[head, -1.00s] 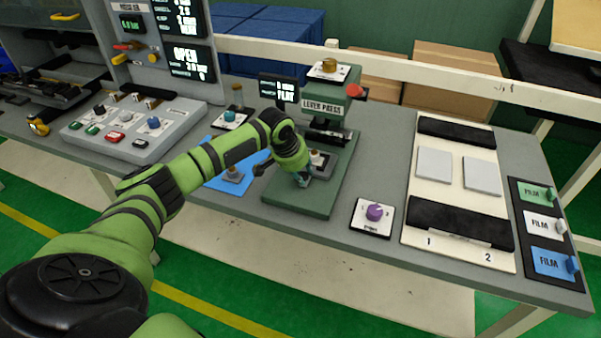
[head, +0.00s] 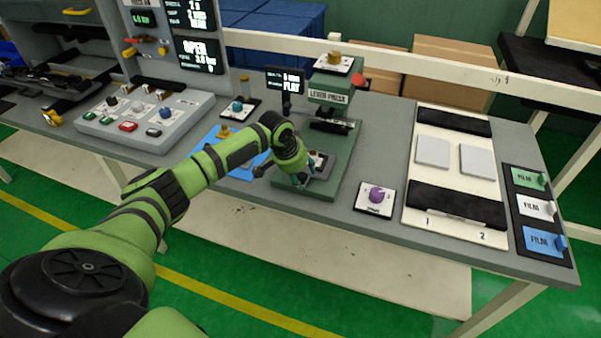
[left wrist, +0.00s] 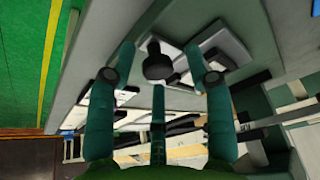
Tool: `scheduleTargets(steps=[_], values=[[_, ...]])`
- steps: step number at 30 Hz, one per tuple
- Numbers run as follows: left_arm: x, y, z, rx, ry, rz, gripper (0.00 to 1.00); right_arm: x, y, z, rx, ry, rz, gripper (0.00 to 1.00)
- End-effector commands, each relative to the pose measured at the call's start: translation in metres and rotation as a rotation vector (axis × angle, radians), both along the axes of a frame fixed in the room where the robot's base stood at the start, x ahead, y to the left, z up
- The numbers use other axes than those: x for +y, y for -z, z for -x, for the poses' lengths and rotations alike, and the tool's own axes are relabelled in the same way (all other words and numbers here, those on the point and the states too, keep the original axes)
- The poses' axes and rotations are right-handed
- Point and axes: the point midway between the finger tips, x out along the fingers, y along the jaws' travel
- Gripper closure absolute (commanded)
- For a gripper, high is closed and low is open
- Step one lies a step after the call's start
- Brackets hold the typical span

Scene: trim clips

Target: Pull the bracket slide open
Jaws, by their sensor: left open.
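The lever press (head: 328,96) stands on the bench on a green base (head: 345,160). Its bracket slide (head: 320,160) shows low on the base as a small dark and pale part, partly hidden by my left gripper (head: 303,178). In the left wrist view my left gripper (left wrist: 158,85) is open, with teal fingers to the left and right of a dark round knob (left wrist: 157,65). The knob stands on a pale plate. I cannot tell whether the fingers touch it. My right gripper is not in view.
A purple dial (head: 376,194) on a white plate sits right of the press. A blue mat (head: 240,173) lies left of it, partly behind my arm. A control box (head: 145,120) stands further left. A cream board (head: 408,215) and film holders (head: 540,208) lie at right.

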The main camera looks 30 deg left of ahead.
Motion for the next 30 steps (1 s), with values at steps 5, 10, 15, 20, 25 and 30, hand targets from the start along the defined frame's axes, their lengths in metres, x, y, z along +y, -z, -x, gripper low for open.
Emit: scheduleTargets(steps=[5,10,15,20,25,30], values=[[0.000,-0.002,0.000,-0.003,0.001,0.000,0.48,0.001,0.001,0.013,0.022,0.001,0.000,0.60],[0.002,-0.018,0.006,-0.005,0.002,0.000,0.48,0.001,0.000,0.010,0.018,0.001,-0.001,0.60],[0.005,-0.052,0.019,-0.005,0.001,-0.002,0.48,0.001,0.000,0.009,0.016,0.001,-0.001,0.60],[0.007,-0.082,0.031,-0.004,0.001,-0.002,0.48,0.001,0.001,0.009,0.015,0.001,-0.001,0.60],[0.008,-0.103,0.040,-0.002,0.000,0.000,0.48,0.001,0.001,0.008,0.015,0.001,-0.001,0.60],[0.008,-0.111,0.043,0.001,0.000,0.001,0.48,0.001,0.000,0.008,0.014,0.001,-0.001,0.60]])
